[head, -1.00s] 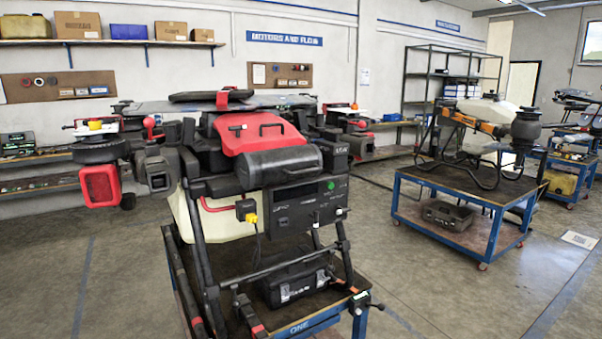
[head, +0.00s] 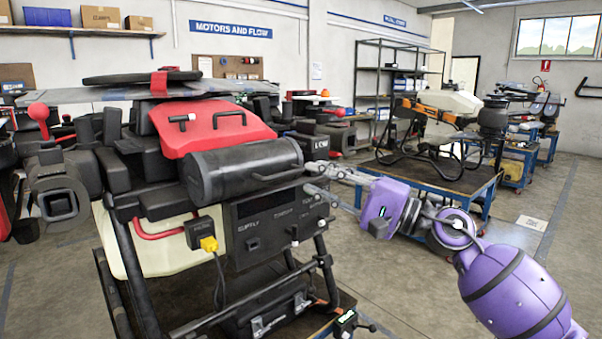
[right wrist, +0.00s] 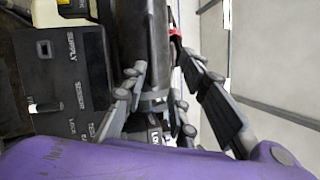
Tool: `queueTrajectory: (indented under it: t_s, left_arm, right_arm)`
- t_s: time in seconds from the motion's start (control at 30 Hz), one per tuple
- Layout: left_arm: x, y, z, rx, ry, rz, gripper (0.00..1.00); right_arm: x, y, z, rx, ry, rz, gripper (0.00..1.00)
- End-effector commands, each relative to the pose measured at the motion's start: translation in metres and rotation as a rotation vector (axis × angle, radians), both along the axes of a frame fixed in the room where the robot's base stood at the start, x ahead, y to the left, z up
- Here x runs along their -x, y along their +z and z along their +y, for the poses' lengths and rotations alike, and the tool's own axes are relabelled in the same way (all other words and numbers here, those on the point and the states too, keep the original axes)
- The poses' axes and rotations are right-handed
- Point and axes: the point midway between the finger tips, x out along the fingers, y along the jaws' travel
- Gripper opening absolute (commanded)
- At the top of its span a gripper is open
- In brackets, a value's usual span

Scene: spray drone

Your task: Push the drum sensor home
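The drone has a black drum (head: 245,168) across its front, below a red cover (head: 210,127). A dark panel (head: 270,215) under the drum carries lettered sockets and small plugs. It shows turned sideways in the right wrist view (right wrist: 62,75), with SUPPLY readable. I cannot tell which part is the drum sensor. My right gripper (head: 314,181) comes in from the right, its fingers spread near the drum's right end. In the right wrist view the fingers (right wrist: 163,65) are apart, with the drum (right wrist: 145,30) beyond them; contact is unclear. My left gripper is out of view.
The drone's black legs (head: 326,265) stand on a cart. Another drone (head: 440,105) is on a blue cart at the back right. The floor between is open.

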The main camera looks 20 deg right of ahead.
Motion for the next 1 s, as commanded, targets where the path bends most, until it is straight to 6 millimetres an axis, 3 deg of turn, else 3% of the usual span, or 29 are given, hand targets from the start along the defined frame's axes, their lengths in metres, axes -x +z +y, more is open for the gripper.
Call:
queueTrajectory:
  t_s: [0.1,0.2,0.43,0.7,1.0]
  left_arm:
    - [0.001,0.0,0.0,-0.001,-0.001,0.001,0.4]
    - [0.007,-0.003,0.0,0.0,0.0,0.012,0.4]
    - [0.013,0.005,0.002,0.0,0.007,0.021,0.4]
    - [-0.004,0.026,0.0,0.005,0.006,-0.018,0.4]
    - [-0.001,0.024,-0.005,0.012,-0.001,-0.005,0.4]
  right_arm:
    - [0.002,-0.01,0.005,0.165,-0.018,-0.094,0.27]
    - [0.002,-0.011,0.007,0.218,-0.023,-0.134,0.27]
    - [-0.016,0.0,0.025,0.228,-0.027,-0.152,0.27]
    - [-0.045,0.006,0.051,0.223,-0.029,-0.151,0.27]
    - [-0.054,0.002,0.059,0.225,-0.028,-0.144,0.27]
